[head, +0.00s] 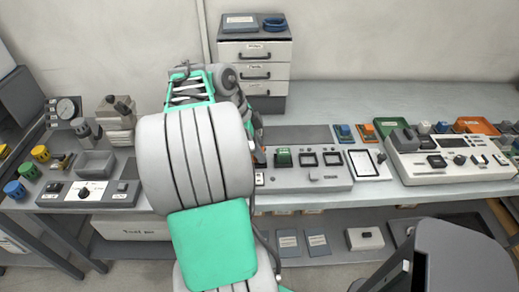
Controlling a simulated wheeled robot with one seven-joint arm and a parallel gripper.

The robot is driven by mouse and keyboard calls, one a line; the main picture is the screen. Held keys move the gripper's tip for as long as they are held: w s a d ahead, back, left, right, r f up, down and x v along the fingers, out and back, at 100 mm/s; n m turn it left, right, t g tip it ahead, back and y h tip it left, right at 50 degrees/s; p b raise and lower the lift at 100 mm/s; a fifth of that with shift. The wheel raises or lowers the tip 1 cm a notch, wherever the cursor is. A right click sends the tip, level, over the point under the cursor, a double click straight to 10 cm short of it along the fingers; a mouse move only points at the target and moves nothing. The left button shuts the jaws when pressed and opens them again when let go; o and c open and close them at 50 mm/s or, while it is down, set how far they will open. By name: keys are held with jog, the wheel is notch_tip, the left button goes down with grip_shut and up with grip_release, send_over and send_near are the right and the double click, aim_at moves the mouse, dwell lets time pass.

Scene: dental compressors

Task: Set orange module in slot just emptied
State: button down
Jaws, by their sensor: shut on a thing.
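An orange module (367,131) stands at the back of the bench, right of a blue module (344,132). A grey console (300,183) sits in front of them. It has a green module (283,157) in its left visible slot and two dark, empty-looking slots, a middle slot (308,159) and a right slot (332,158). My arm covers the console's left end. A small reddish-orange patch shows at the arm's right edge; I cannot tell what it is. My gripper is hidden behind my arm, so its hold cannot be seen.
A white-framed tablet (368,164) lies right of the console, beside a larger white unit (446,162). A drawer cabinet (254,62) stands behind. Left are a knobbed control box (87,194) and coloured cylinders. The back-right bench top (400,97) is clear.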

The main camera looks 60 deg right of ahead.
jog(key=shift+f+b, duration=0.35)
jog(key=shift+f, duration=0.1)
dwell(0.4)
jog(key=c, duration=1.2)
grip_release()
notch_tip(320, 180, up, 7)
jog(key=p, duration=0.6)
jog(key=shift+r, duration=0.15)
